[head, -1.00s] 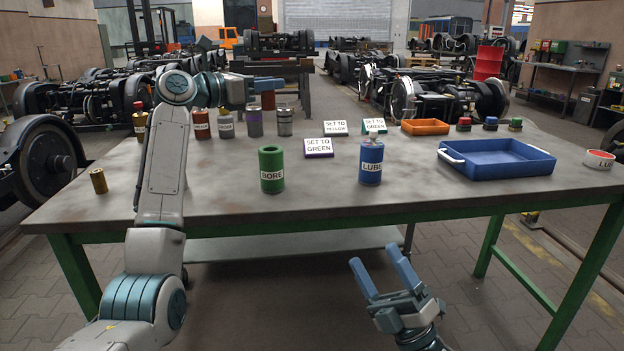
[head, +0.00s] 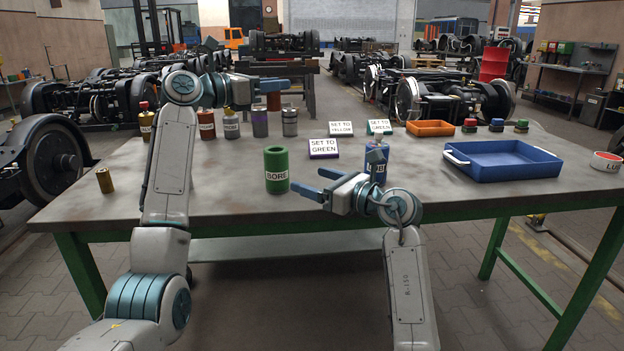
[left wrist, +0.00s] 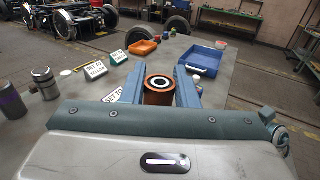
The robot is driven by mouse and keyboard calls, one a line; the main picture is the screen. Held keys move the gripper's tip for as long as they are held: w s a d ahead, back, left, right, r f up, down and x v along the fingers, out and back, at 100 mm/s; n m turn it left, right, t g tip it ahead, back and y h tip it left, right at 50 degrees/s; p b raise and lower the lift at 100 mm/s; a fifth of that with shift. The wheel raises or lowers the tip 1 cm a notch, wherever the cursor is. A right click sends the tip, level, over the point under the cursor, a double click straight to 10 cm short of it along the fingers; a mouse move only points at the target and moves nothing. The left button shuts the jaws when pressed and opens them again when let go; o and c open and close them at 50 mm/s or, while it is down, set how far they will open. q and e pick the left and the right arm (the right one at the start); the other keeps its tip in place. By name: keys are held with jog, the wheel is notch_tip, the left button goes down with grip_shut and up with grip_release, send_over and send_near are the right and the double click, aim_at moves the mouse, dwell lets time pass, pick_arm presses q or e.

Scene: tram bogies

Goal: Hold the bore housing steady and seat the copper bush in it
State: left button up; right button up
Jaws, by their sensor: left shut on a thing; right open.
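The bore housing (head: 277,160) is a green cylinder labelled BORE with an open dark top. It stands upright near the front middle of the table in the head view. My left gripper (head: 286,84) is shut on the copper bush (head: 273,101) and holds it in the air, above and behind the housing. The left wrist view shows the bush (left wrist: 158,96) between the blue fingers, its round hole facing up. My right gripper (head: 306,180) is open and empty, just right of the housing. Its fingers point left towards the housing; whether they touch it I cannot tell.
A blue LUBE bottle (head: 379,170) stands behind my right gripper, partly hidden. Sign cards (head: 323,148) stand behind the housing. Several canisters (head: 260,123) line the back left. A blue tray (head: 505,168) and orange tray (head: 430,128) are at the right.

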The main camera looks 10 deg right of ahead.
aim_at(286, 170)
jog(key=x, duration=1.2)
jog(key=shift+w+d, duration=0.1)
jog(key=shift+w, duration=0.1)
jog(key=c, duration=1.1)
pick_arm(q)
jog(key=shift+f+n+t+y, duration=0.4)
jog(key=shift+f+n+t, duration=0.15)
jog(key=shift+f, duration=0.4)
jog(key=shift+t, duration=0.25)
notch_tip(286, 170, down, 10)
